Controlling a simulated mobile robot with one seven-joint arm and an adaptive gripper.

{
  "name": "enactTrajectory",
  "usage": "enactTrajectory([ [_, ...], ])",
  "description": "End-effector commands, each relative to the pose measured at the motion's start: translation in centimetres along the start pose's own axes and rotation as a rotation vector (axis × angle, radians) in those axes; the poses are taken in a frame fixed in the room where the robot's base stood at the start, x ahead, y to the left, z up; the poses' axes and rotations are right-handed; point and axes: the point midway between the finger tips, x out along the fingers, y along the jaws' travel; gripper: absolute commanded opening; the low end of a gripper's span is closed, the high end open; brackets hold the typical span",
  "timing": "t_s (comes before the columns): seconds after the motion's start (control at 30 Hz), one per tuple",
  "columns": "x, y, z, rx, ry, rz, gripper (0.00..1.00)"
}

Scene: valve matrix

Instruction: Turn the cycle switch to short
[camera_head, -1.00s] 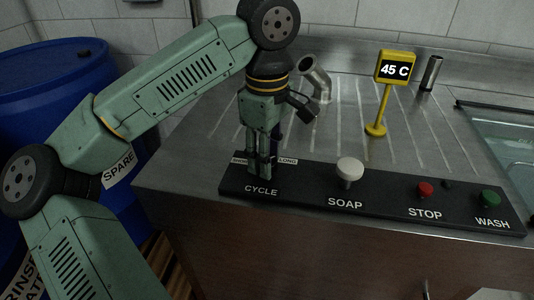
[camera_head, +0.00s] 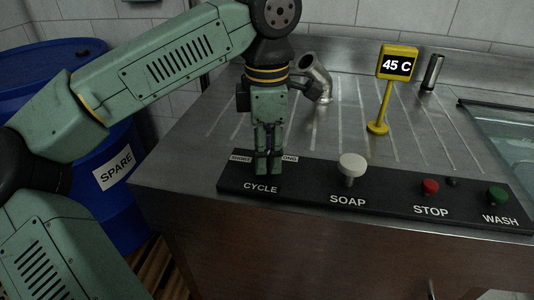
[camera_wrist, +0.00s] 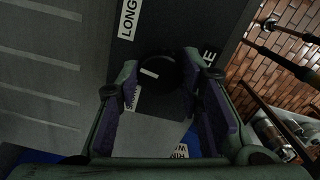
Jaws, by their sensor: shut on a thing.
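The cycle switch (camera_wrist: 170,70) is a dark round knob with a white mark, seen between my fingers in the wrist view. My gripper (camera_head: 268,166) points down over the CYCLE end of the black panel and is shut on the knob. In the head view the fingers hide most of the knob. The SHORT label (camera_head: 240,158) lies left of the fingers and the LONG label (camera_head: 291,158) right of them, partly covered. In the wrist view the LONG label (camera_wrist: 128,20) is at the top. The white mark points to the picture's left, between the two labels.
On the black panel (camera_head: 310,190), right of the switch, are the white SOAP knob (camera_head: 352,165), red STOP button (camera_head: 430,187) and green WASH button (camera_head: 496,196). A yellow 45 C sign (camera_head: 397,65) and a metal spout (camera_head: 316,75) stand behind. A blue barrel (camera_head: 110,200) is left.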

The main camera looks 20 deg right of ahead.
Motion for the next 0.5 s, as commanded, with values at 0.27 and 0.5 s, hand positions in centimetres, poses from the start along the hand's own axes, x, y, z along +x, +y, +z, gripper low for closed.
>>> enactTrajectory([
  [0.27,0.08,0.07,-0.09,-0.266,0.002,0.002,0.06],
  [0.5,0.05,0.07,-0.09,-0.493,0.002,0.002,0.06],
])
